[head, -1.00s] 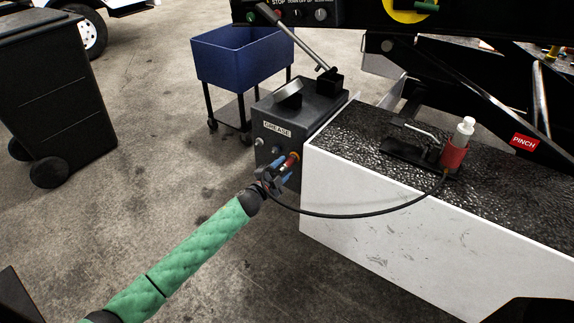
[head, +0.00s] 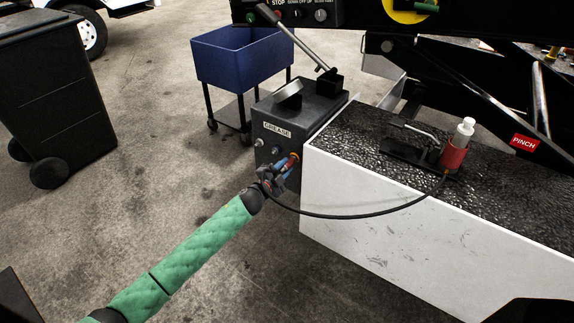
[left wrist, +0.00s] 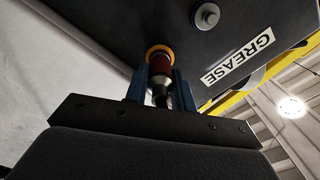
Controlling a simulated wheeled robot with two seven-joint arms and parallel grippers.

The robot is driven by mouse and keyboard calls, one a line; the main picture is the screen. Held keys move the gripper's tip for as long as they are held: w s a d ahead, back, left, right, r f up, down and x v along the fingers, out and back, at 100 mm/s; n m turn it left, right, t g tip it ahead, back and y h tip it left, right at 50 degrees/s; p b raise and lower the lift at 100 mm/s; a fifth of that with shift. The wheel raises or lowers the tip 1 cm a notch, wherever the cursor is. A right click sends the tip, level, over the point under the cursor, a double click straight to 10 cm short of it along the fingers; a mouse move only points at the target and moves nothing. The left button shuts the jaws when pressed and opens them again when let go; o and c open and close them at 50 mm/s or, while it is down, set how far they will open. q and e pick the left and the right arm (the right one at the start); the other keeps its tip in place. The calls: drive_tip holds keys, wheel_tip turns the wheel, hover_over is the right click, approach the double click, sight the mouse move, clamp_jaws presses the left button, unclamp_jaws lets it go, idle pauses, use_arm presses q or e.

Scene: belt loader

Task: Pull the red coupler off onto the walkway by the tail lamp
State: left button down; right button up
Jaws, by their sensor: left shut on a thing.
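The red coupler (head: 292,160) is at the front face of the dark box labelled GREASE (head: 300,118). My left gripper (head: 282,174) has its blue fingers shut on it. In the left wrist view the coupler (left wrist: 160,66) sits between the two fingers, its far end against an orange ring on the box. A black hose (head: 350,215) runs from the gripper to a red and white bottle-like part (head: 456,148) on the walkway. The black textured walkway (head: 345,135) tops a white-sided body. I cannot make out a tail lamp. My right gripper is not in view.
A lever handle (head: 297,40) rises from the box. A black bracket with a metal handle (head: 410,150) lies on the walkway. A blue cart (head: 240,60) stands behind, a black bin (head: 55,95) at left. A dark frame with a PINCH label (head: 524,142) overhangs the walkway.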

sight(280, 172)
use_arm(q)
drive_tip(key=shift+p+v, duration=0.35)
drive_tip(key=shift+v, duration=0.45)
idle(0.6)
drive_tip(key=shift+p+v, duration=0.4)
drive_tip(key=shift+v, duration=0.9)
